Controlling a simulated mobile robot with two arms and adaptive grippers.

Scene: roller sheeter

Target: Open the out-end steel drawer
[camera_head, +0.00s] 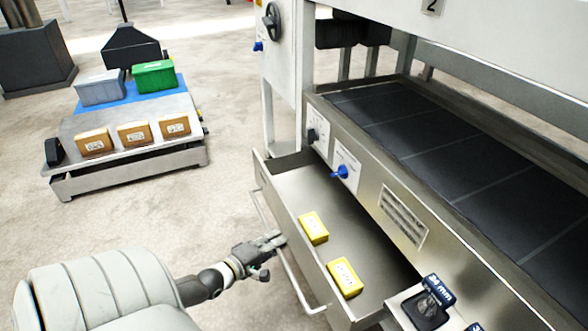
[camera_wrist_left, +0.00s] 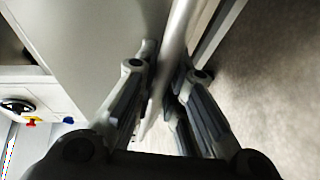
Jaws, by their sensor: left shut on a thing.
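The steel drawer (camera_head: 337,236) stands pulled out from the machine's front in the head view, and its inside shows. Two yellow boxes (camera_head: 313,228) lie on its floor. A bar handle (camera_head: 297,283) runs along its front. My left gripper (camera_head: 272,241) is at the handle, its fingers closed around the bar. In the left wrist view the fingers (camera_wrist_left: 162,85) are on both sides of the pale bar (camera_wrist_left: 176,45). My right gripper is not in view.
The machine's steel panel (camera_head: 375,200) with a blue knob and dark belt is above the drawer. A low cart (camera_head: 135,165) with several boxes stands at the left. Open floor (camera_head: 150,225) lies between cart and drawer. A dark-handled device (camera_head: 428,305) is at the drawer's near end.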

